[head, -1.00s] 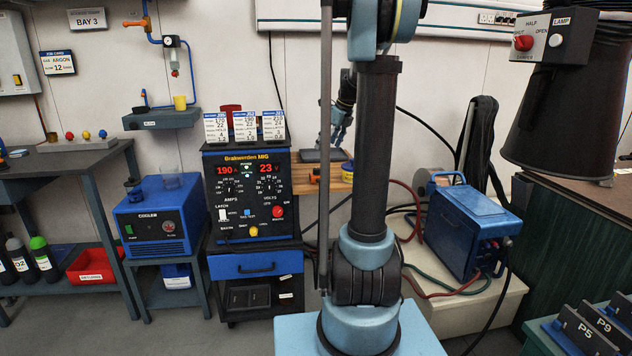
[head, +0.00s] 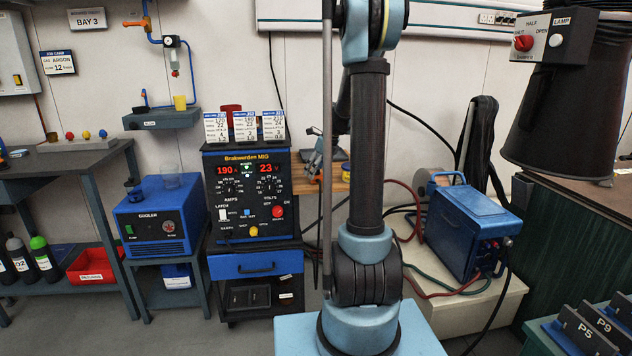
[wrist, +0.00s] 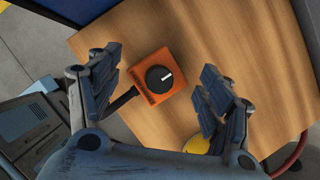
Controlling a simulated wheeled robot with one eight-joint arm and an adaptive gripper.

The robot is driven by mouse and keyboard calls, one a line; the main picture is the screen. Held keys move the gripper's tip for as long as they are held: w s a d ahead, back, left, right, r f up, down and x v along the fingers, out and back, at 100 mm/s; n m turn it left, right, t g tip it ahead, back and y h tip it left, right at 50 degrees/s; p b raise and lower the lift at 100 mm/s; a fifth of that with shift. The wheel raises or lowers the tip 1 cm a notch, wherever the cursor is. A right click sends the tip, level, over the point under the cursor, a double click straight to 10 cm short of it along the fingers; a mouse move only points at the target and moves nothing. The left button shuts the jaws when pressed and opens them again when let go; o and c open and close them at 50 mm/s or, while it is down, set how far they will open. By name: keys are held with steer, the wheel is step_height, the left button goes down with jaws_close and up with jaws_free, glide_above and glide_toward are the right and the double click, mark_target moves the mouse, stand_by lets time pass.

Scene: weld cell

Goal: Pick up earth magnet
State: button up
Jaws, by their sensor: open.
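The earth magnet (wrist: 146,88) is an orange block with a black round knob bearing a white mark. It lies on a wooden top (wrist: 255,70) in the wrist view, with a dark bar or lead at its lower left. My gripper (wrist: 160,68) is open and empty, its fingers on either side of the magnet with clear gaps. I cannot tell its exact height above the block.
A yellow round thing (wrist: 196,145) sits close by my right finger, partly hidden. The welder (head: 248,195) stands left of the wooden top. A blue unit (head: 466,228) with cables stands to the right. A red cable (wrist: 292,153) passes the top's edge.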

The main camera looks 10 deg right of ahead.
steer(key=shift+w+a+f, duration=0.1)
steer(key=shift+a+f, duration=0.05)
steer(key=shift+f, duration=0.35)
steer(key=c, duration=1.3)
steer(key=shift+c, duration=0.2)
steer(key=shift+r, duration=0.15)
